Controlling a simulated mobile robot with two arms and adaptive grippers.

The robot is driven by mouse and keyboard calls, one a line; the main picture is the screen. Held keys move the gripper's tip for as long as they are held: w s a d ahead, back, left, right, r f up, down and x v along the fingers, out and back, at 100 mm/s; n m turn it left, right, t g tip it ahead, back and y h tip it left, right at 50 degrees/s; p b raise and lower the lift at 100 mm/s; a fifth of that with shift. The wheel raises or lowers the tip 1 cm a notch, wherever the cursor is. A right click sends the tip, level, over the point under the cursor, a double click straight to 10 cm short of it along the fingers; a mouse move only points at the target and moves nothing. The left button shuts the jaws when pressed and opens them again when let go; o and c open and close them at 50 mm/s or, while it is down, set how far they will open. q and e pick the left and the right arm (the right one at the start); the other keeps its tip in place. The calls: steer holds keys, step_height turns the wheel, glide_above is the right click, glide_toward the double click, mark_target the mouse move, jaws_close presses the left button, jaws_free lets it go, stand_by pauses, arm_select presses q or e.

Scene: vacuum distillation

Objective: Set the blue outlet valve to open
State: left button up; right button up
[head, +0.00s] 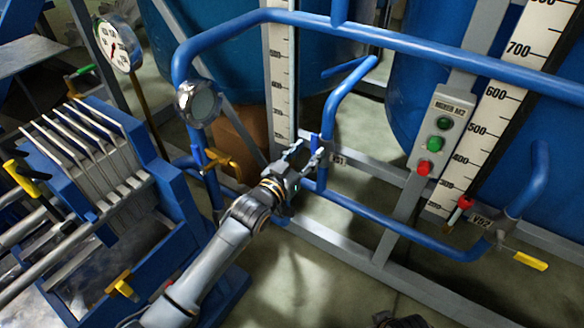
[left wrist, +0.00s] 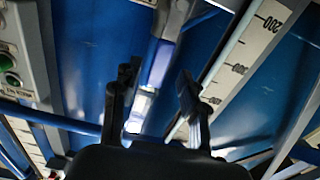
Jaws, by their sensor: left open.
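The blue outlet valve (head: 315,142) sits on the blue pipe in the middle of the head view, beside a small label plate. Its blue handle (left wrist: 162,64) shows in the left wrist view, just beyond and between my finger tips. My left gripper (head: 306,154) is open at the valve, its fingers on either side of the handle. It also shows open in the left wrist view (left wrist: 158,80). I cannot tell whether a finger touches the handle. Part of the valve is hidden by the gripper. A dark piece at the head view's bottom edge seems to be my right gripper (head: 402,321), mostly cut off.
Blue pipe rails (head: 420,46) run above and beside the gripper. An orange valve handle (head: 222,160) is close on its left. A yellow handle (head: 530,261) and a red handle (head: 464,202) lie to the right. A filter press (head: 85,145) stands at left.

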arm_select(q)
steer(key=v, duration=0.8)
